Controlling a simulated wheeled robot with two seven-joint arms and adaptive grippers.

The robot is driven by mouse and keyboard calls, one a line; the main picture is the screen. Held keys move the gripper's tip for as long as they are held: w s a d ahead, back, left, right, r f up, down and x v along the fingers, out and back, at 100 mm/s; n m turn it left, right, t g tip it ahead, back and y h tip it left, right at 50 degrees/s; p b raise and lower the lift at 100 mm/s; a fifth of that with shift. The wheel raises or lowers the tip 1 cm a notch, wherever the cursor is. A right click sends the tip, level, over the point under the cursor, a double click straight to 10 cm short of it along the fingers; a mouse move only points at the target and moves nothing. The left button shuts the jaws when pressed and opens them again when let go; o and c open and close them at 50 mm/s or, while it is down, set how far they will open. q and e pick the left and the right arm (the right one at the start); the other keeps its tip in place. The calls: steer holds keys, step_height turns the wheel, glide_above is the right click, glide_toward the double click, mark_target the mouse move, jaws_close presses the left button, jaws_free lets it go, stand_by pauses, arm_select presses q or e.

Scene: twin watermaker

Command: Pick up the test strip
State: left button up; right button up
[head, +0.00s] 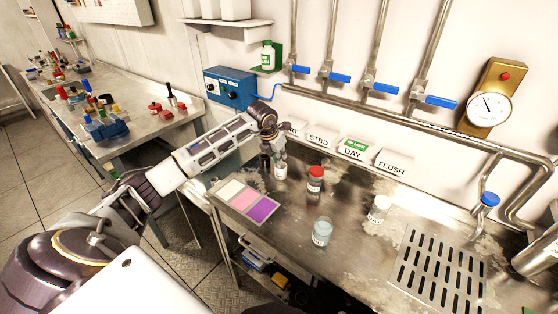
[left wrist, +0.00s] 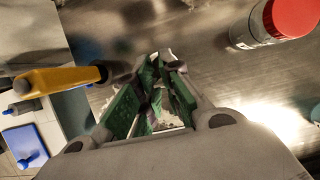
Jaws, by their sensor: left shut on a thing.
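My left gripper (head: 276,158) points down at the back left of the steel bench, over a small white pot (head: 280,172). In the left wrist view, its green-padded fingers (left wrist: 155,95) are closed together, with a narrow thing between them. This appears to be the test strip, but the pads hide most of it and its shape is unclear. Part of the white pot (left wrist: 172,121) shows between and below the fingers. I cannot tell whether the strip is still inside the pot. My right gripper is not in view.
A red-capped jar (head: 315,179) stands just right of the gripper. A colour card (head: 247,201), a beaker of pale liquid (head: 322,232) and a white-lidded jar (head: 379,209) are on the bench. A drain grate (head: 437,268) lies right. Labelled holders (head: 354,150) line the wall.

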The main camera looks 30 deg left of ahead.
arm_select(q)
step_height(320, 180, up, 8)
steer(key=shift+b, duration=0.4)
steer(key=shift+r, duration=0.45)
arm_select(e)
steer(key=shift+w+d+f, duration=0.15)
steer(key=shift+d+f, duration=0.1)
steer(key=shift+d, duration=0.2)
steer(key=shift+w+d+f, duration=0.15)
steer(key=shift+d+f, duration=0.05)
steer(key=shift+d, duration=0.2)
arm_select(q)
steer(key=shift+r, duration=0.1)
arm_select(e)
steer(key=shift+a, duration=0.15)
